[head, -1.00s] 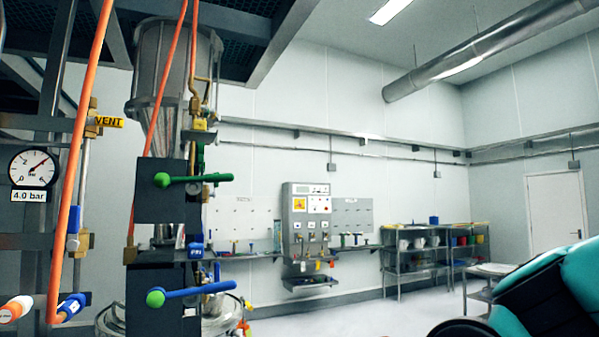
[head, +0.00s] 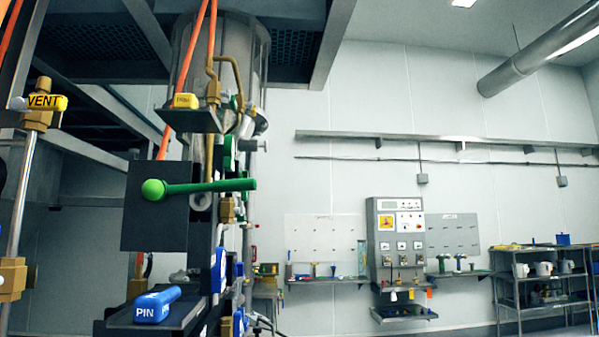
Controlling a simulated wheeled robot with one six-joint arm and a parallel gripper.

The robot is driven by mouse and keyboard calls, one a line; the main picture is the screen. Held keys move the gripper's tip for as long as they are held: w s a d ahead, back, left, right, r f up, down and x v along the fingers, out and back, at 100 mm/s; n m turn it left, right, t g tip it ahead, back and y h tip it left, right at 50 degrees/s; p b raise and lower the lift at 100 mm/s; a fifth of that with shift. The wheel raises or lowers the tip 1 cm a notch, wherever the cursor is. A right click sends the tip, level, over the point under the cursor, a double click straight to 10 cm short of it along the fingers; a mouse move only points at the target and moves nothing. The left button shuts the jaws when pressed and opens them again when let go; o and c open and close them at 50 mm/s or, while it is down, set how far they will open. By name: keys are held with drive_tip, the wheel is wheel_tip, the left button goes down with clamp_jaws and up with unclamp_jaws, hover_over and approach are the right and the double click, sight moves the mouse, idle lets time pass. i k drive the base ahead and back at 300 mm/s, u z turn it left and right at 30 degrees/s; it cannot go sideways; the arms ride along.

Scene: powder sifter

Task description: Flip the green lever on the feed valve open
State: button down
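The valve body behind the lever is mostly hidden by the plate. My gripper does not show in this view.
A blue PIN handle (head: 155,305) lies on a dark bracket below the lever. A brass fitting with a yellow VENT tag (head: 45,103) stands close at left. Orange hoses run up past the plate. A grey control panel (head: 397,240) and shelves (head: 545,285) stand against the far wall.

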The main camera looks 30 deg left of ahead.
sight(155, 190)
drive_tip(key=u, duration=0.05)
drive_tip(key=i, duration=0.85)
drive_tip(key=u, duration=0.9)
drive_tip(key=i, duration=0.75)
drive_tip(key=u, duration=0.7)
